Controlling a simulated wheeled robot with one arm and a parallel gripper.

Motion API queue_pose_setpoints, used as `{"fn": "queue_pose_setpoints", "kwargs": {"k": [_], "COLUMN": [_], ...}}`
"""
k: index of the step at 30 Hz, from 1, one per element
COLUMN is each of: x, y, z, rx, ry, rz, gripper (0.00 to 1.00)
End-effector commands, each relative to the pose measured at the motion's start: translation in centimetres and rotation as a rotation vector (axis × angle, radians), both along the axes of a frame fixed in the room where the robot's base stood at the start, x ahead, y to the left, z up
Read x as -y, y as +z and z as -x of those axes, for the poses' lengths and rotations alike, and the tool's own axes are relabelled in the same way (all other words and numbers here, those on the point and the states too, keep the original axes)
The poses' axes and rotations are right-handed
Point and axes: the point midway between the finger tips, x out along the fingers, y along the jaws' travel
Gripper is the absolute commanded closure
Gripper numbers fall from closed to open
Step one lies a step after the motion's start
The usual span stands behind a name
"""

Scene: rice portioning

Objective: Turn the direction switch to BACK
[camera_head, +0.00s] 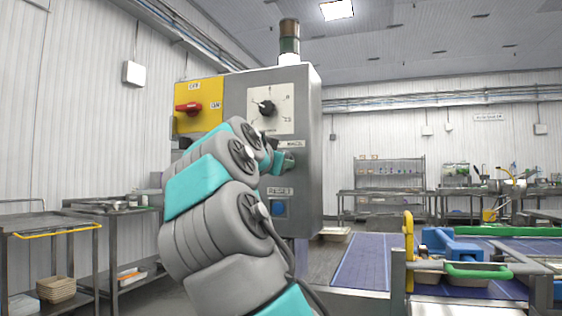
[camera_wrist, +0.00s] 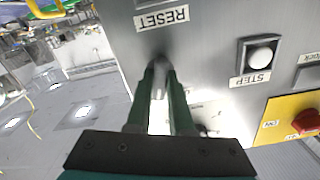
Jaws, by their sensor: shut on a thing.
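The direction switch is mostly hidden by my gripper. In the wrist view my gripper (camera_wrist: 161,76) is shut, its two green fingers closing on a small grey piece at the panel face, which I take to be the switch's handle. I cannot read which way it points. In the head view my gripper (camera_head: 285,160) is at the front of the grey control box (camera_head: 306,110), below the dial and above the RESET label, partly hidden by my arm. A small label (camera_head: 290,143) just above it is too small to read.
The box carries a black dial (camera_head: 265,107), a red switch (camera_head: 188,107) on a yellow plate, and a blue button (camera_head: 279,208) under RESET. The wrist view shows a white STEP button (camera_wrist: 260,56) beside my fingers. A conveyor (camera_head: 362,262) lies to the right.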

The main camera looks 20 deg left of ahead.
Motion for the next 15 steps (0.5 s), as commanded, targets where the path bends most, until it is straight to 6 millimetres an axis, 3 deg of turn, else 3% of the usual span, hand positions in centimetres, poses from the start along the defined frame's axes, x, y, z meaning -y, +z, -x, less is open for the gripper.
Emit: {"fn": "queue_pose_setpoints", "kwargs": {"k": [6,15], "x": [-0.14,-0.11], "y": [-0.08,-0.06], "z": [-0.1,-0.07], "rx": [0.012,0.015], "ry": [0.002,0.002], "rz": [-0.193,-0.217], "gripper": [1.0,1.0]}}
